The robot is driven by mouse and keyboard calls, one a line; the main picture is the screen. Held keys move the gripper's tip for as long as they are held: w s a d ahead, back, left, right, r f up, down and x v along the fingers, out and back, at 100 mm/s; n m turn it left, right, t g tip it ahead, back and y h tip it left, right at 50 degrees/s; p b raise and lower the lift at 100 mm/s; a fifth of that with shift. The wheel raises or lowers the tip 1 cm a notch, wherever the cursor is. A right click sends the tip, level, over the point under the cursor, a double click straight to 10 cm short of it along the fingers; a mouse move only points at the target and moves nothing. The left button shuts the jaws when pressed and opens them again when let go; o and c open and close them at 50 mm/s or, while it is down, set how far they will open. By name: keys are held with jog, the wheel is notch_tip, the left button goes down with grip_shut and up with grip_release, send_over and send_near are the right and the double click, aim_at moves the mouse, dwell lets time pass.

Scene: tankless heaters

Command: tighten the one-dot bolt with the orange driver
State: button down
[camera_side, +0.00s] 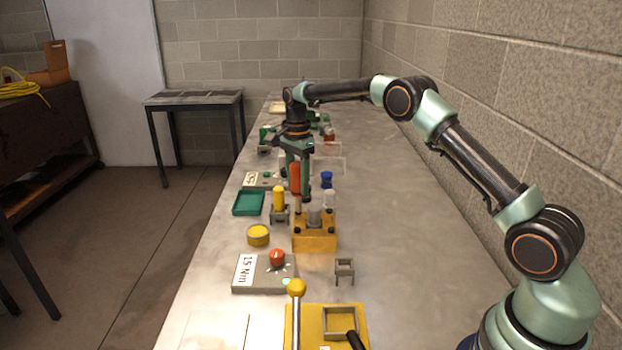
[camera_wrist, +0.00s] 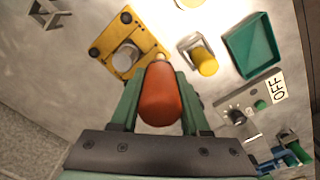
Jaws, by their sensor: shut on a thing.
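My gripper (camera_side: 303,182) is shut on the orange driver (camera_side: 295,177), which hangs upright with its shaft pointing down at the far left corner of the yellow block (camera_side: 314,244). Whether the tip touches a bolt cannot be told. In the wrist view the orange handle (camera_wrist: 160,97) sits between the fingers and covers the near corner of the block (camera_wrist: 143,37). The block carries a grey cylinder (camera_wrist: 125,57) and dark bolts, including one bolt (camera_wrist: 126,17) at its far corner. Dot marks are too small to read.
A yellow-handled driver (camera_side: 279,198) stands left of the block, near a green tray (camera_side: 237,212) and a yellow cylinder (camera_side: 258,236). A 15 Nm box (camera_side: 262,285) with a red knob, an empty stand (camera_side: 344,268) and a yellow lever fixture (camera_side: 359,318) are nearer. The table's right side is clear.

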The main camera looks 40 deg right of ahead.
aim_at(297, 163)
jog(key=shift+r, duration=3.55)
